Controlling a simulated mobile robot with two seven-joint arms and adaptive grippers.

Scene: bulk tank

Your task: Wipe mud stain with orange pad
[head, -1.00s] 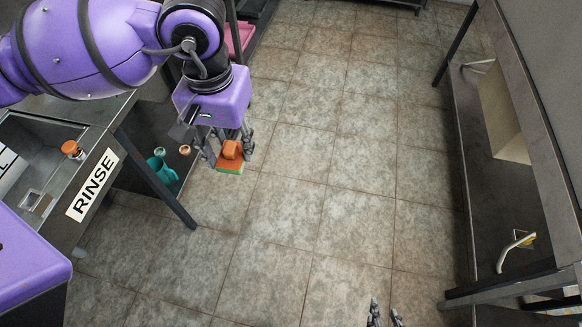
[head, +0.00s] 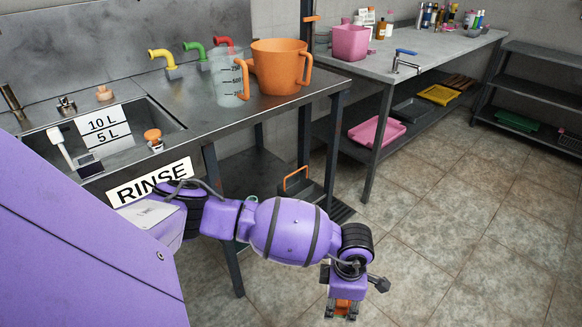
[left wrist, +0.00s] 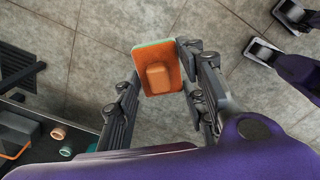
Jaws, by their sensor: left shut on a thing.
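My left gripper (head: 342,312) is low at the bottom of the head view, over the floor. It is shut on the orange pad (left wrist: 168,55), which shows between its fingers in the left wrist view. The pad has an orange tray-like body with a raised orange block and a thin green edge. Only a little of the pad's orange shows in the head view. My right gripper (left wrist: 278,32) is at the upper right of the left wrist view, its fingers apart and empty. I cannot make out a distinct mud stain in either current view.
A steel sink counter (head: 200,115) with a RINSE label stands at left, holding an orange jug (head: 280,68) and a clear measuring jug (head: 228,80). A side table (head: 440,60) holds a pink container (head: 350,42) and bottles. Tiled floor (head: 470,220) is open at right.

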